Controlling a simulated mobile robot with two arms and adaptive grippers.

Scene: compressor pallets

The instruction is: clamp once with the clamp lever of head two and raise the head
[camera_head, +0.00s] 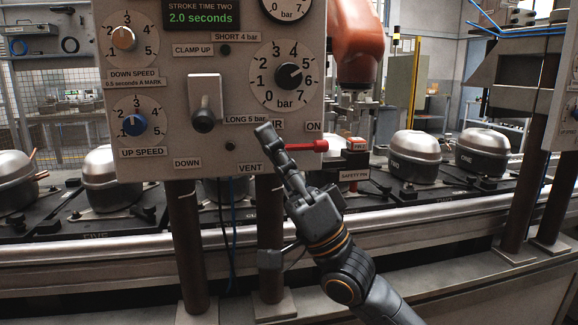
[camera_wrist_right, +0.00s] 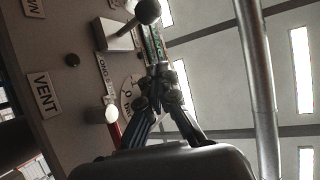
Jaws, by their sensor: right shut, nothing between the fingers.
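The panel (camera_head: 240,150) carries a display reading "STROKE TIME TWO 2.0 seconds". Its lever (camera_head: 204,122) has a dark round knob on a grey plate, between the "CLAMP UP" and "DOWN" labels. The knob shows low on the plate. The same lever is at the top of the right wrist view (camera_wrist_right: 147,12). My right gripper (camera_head: 267,133) is shut and empty, in front of the panel's lower right, to the right of the knob and apart from it. Its fingers also show in the right wrist view (camera_wrist_right: 160,90). My left gripper is out of view. I cannot make out the clamping head.
A red valve handle (camera_head: 307,146) lies just right of my right gripper, pointing toward "ON"; it also shows in the wrist view (camera_wrist_right: 115,132). Speed and pressure dials surround the lever. Compressors (camera_head: 415,157) stand on dark pallets along the conveyor behind. Posts (camera_head: 185,240) hold the panel.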

